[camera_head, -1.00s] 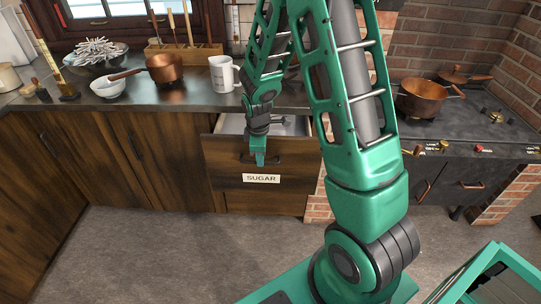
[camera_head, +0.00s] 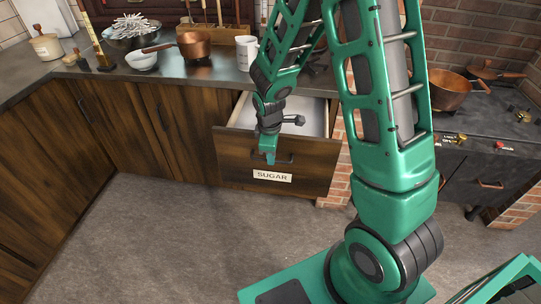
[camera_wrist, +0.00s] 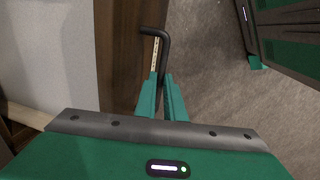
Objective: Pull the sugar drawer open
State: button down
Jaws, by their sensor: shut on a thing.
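The sugar drawer (camera_head: 318,172) is dark wood with a white SUGAR label (camera_head: 272,176). It stands well out from the counter, and its pale inside (camera_head: 312,116) shows. Its black bar handle (camera_head: 288,158) is on the front. My gripper (camera_head: 269,158) is at the left part of the handle, fingers pointing down. In the wrist view, my gripper's green fingers (camera_wrist: 169,92) are shut on the dark handle (camera_wrist: 163,42), beside the drawer front (camera_wrist: 122,60). The exact contact is partly hidden by the fingers.
A white mug (camera_head: 247,54), a copper pan (camera_head: 194,45) and bowls stand on the counter (camera_head: 200,80) above. The stove (camera_head: 480,125) is at the right. The grey floor (camera_head: 180,235) before the drawer is clear. Cupboard doors (camera_head: 130,130) to the left are closed.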

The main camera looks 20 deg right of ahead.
jog(key=c, duration=2.1)
grip_release()
jog(key=shift+w, duration=0.1)
jog(key=r, duration=0.3)
jog(key=s+a+r, duration=0.1)
jog(key=r, duration=0.6)
jog(key=shift+s+a+r, duration=0.15)
jog(key=shift+s+r, duration=0.15)
jog(key=s+d+r+m+g, duration=0.1)
jog(key=s+d+r+m, duration=0.65)
jog(key=s+d, duration=0.4)
jog(key=s+r+m, duration=0.1)
jog(key=s+m, duration=0.2)
jog(key=s, duration=0.2)
jog(key=s+d+r+m+y, duration=0.1)
jog(key=s+m, duration=0.2)
jog(key=s, duration=0.2)
jog(key=s+d+r+m, duration=0.1)
jog(key=s+m, duration=0.3)
jog(key=s, duration=0.2)
jog(key=shift+d+g, duration=0.15)
jog(key=shift+g, duration=0.25)
